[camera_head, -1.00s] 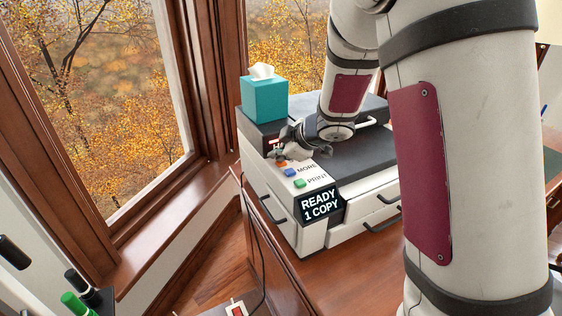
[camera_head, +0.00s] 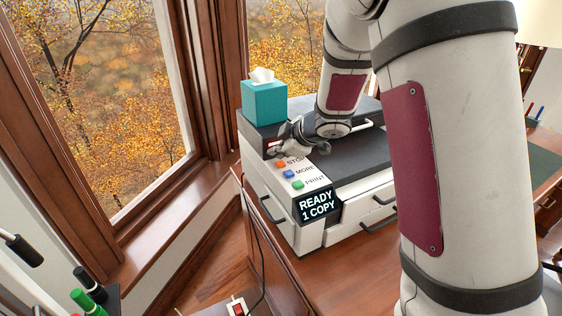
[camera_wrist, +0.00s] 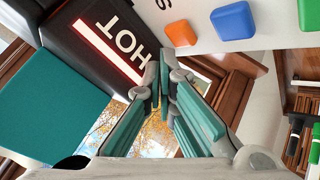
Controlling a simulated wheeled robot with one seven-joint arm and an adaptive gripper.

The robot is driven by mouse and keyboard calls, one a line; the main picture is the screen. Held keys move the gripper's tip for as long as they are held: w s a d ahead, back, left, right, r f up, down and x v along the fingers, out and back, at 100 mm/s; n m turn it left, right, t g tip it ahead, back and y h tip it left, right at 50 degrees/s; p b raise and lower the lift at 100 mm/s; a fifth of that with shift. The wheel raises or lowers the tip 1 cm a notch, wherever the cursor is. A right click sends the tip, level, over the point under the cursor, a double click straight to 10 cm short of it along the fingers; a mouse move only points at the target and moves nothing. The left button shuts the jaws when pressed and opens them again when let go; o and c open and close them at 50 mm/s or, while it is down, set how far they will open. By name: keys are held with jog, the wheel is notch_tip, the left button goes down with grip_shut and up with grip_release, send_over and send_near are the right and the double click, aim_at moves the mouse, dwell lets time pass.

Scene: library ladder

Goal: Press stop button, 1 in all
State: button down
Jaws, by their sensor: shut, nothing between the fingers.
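The orange stop button (camera_head: 280,164) sits at the top of the button column on the printer's (camera_head: 273,218) white panel, beside the word STOP. In the wrist view the stop button (camera_wrist: 180,33) shows just beyond and right of the fingertips. My gripper (camera_head: 274,147) is shut and empty, near the panel's back end, behind the button in the head view. Its fingertips also show together in the wrist view (camera_wrist: 158,76), next to the dark HOT strip. A gap to the button shows in both views; I cannot tell the height above the panel.
The blue MORE button (camera_head: 289,174) and green PRINT button (camera_head: 298,184) lie along the same panel, before the READY 1 COPY display (camera_head: 318,203). A teal tissue box (camera_head: 264,103) stands on the printer's back corner. A window frame (camera_head: 193,80) is at left.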

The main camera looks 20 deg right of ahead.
jog(key=shift+r+p, duration=2.5)
jog(key=shift+p, duration=0.35)
notch_tip(320, 180, up, 6)
jog(key=r+m+t+h, duration=0.1)
jog(key=m+t+h, duration=0.1)
send_over(278, 164)
jog(key=d, duration=0.3)
jog(key=s+d+r+m+h, duration=0.2)
jog(key=s+d+r+m, duration=0.15)
jog(key=r, duration=0.25)
jog(key=s+d+r+m+h, duration=0.2)
jog(key=s+r+m, duration=0.25)
jog(key=s, duration=0.55)
jog(key=s+a+m+g+y, duration=0.1)
jog(key=s+a, duration=0.3)
jog(key=s, duration=0.9)
jog(key=s+a+f+m+g+y, duration=0.1)
jog(key=s+a+m+g, duration=0.1)
jog(key=s, duration=1.1)
jog(key=shift+s+a+f+m+g, duration=0.15)
jog(key=shift+s+a+m+g, duration=0.2)
jog(key=shift+a+g, duration=0.55)
